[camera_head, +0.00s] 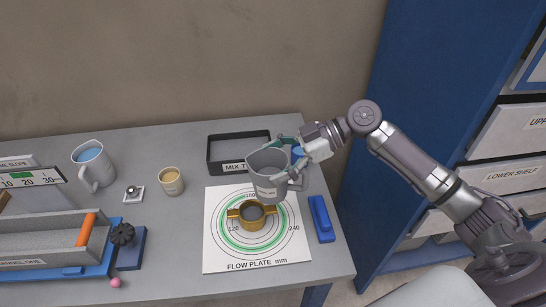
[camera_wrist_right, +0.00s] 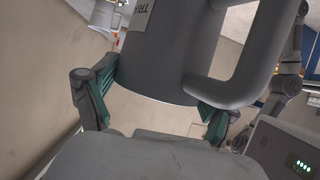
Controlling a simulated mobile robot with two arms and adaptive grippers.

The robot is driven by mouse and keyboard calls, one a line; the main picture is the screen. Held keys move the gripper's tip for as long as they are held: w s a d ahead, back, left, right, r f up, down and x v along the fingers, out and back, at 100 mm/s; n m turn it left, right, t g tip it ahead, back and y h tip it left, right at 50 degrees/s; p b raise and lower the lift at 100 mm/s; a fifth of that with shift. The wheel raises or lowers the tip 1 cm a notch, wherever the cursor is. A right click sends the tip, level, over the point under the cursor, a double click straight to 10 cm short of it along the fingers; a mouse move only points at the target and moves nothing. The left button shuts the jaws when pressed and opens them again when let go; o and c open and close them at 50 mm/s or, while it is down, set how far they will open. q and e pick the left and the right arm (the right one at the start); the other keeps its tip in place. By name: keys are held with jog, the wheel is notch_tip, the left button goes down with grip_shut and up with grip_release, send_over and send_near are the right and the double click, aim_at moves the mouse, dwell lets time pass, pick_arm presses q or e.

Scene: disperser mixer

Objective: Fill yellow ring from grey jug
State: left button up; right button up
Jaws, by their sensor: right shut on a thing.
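The grey jug (camera_head: 268,172) is held by my right gripper (camera_head: 292,165) above the back of the flow plate, just behind and above the yellow ring. The jug looks slightly tilted. In the right wrist view the jug (camera_wrist_right: 180,50) and its handle fill the upper middle, with the green finger pads of my right gripper (camera_wrist_right: 155,95) on either side of it. The yellow ring (camera_head: 252,222) sits at the centre of the circles on the white flow plate (camera_head: 222,255). Grey shows inside the ring. My left gripper is not in view.
A black tray marked MIX T (camera_head: 212,155) stands behind the plate. A blue tool (camera_head: 321,218) lies to the plate's right. Blue shelving (camera_head: 430,90) is at right.

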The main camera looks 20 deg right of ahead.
jog(key=f+g+h+p, duration=0.1)
jog(key=h+p, duration=0.1)
jog(key=p, duration=0.1)
jog(key=f+g+h+p, duration=0.1)
jog(key=p, duration=0.3)
jog(key=shift+w+a+m+h, duration=0.15)
jog(key=shift+a+m+h, duration=0.05)
jog(key=shift+m+h, duration=0.2)
jog(key=f, duration=0.1)
jog(key=f+g+h, duration=0.1)
jog(key=f, duration=0.1)
jog(key=f+h+p, duration=0.1)
jog(key=shift+w+a+f+m, duration=0.15)
jog(key=shift+w+a+m, duration=0.05)
jog(key=shift+a+m, duration=0.1)
jog(key=shift+f+g+h, duration=0.4)
jog(key=shift+f+g, duration=0.1)
jog(key=shift+f, duration=0.4)
jog(key=shift+r, duration=0.1)
jog(key=shift+p, duration=0.4)
jog(key=shift+w+a+h, duration=0.1)
jog(key=shift+h, duration=0.3)
jog(key=shift+p, duration=0.45)
